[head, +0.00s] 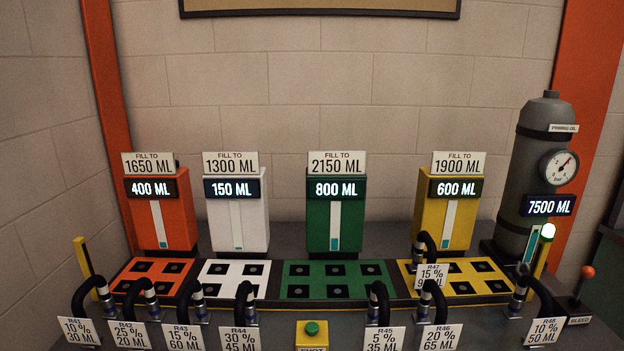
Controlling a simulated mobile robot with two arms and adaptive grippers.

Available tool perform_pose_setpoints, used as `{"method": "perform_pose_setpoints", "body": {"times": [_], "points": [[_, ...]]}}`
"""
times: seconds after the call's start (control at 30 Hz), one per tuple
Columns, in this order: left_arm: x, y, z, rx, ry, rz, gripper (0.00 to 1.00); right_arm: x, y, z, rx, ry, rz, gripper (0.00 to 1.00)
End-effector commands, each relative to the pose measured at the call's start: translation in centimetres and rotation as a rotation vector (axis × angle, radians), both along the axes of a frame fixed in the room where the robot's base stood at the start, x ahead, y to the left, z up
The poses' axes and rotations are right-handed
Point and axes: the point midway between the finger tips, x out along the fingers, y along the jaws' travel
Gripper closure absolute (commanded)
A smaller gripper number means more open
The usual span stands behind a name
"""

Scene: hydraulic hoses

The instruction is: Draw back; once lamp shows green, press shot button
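The shot button (312,328) is a green knob on a yellow box at the front middle of the bench; its label is cut off by the lower edge. Neither of my grippers shows in the head view.
Orange (160,215), white (238,219), green (335,217) and yellow (447,215) tanks read 400, 150, 800 and 600 ML. Several tagged hoses line the front edge. A grey cylinder (530,160) reading 7500 ML and a red-knobbed bleed lever (587,272) stand at right.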

Motion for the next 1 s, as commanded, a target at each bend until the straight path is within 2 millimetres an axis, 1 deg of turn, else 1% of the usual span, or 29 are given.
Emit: {"method": "perform_pose_setpoints", "body": {"times": [0.1, 0.23, 0.83, 0.97, 1.0], "points": [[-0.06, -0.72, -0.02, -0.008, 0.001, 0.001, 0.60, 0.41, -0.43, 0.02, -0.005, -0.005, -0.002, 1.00], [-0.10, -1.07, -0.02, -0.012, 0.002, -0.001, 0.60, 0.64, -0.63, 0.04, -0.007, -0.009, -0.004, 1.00], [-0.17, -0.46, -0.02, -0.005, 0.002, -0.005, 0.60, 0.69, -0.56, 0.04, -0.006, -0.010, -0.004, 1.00], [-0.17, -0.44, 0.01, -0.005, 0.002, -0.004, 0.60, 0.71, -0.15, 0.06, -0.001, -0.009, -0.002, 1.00], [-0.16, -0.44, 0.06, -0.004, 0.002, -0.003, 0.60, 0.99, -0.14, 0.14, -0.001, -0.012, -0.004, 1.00]]}}
